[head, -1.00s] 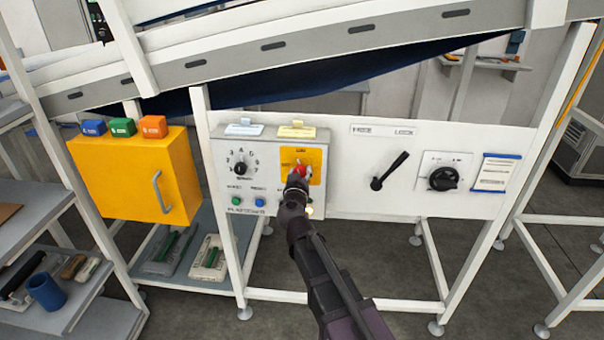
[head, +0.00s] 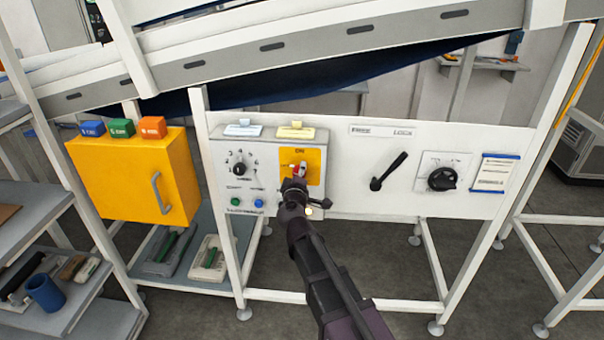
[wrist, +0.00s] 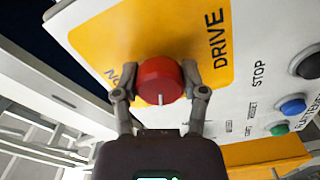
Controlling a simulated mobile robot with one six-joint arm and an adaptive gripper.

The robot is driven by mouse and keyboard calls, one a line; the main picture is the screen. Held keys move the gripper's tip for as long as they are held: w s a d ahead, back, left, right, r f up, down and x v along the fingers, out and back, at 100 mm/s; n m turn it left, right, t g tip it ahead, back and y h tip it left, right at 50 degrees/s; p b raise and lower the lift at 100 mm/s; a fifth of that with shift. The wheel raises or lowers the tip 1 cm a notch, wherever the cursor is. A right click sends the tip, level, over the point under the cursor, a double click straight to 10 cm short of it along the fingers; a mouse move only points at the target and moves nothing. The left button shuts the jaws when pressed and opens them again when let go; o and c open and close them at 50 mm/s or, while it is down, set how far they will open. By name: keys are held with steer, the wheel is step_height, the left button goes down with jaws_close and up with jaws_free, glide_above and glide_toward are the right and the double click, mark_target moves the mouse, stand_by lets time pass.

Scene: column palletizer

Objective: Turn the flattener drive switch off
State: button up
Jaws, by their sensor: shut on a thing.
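The red drive switch knob (head: 301,167) sits on a yellow plate (head: 315,155) on the right of a grey control box. In the wrist view, the red knob (wrist: 158,84) is round with a white pointer line on its face. The yellow plate around it reads DRIVE, with another label partly hidden behind the left finger. My gripper (head: 295,182) is at the knob in the head view. In the wrist view, my gripper (wrist: 157,86) has one finger on each side of the knob and is shut on it. The gripper hides the knob's lower part in the head view.
A black-pointer dial (head: 240,168) and green and blue buttons (head: 259,203) are left on the same box. A black lever (head: 390,171) and a black rotary knob (head: 442,178) are on the white panel to the right. A yellow cabinet (head: 125,178) stands left.

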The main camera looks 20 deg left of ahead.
steer(key=n, duration=0.4)
steer(key=shift+w+r, duration=0.1)
steer(key=shift+w, duration=0.05)
stand_by(0.4)
steer(key=o, duration=1.2)
steer(key=shift+c, duration=0.2)
steer(key=v, duration=1.2)
steer(key=shift+d, duration=0.1)
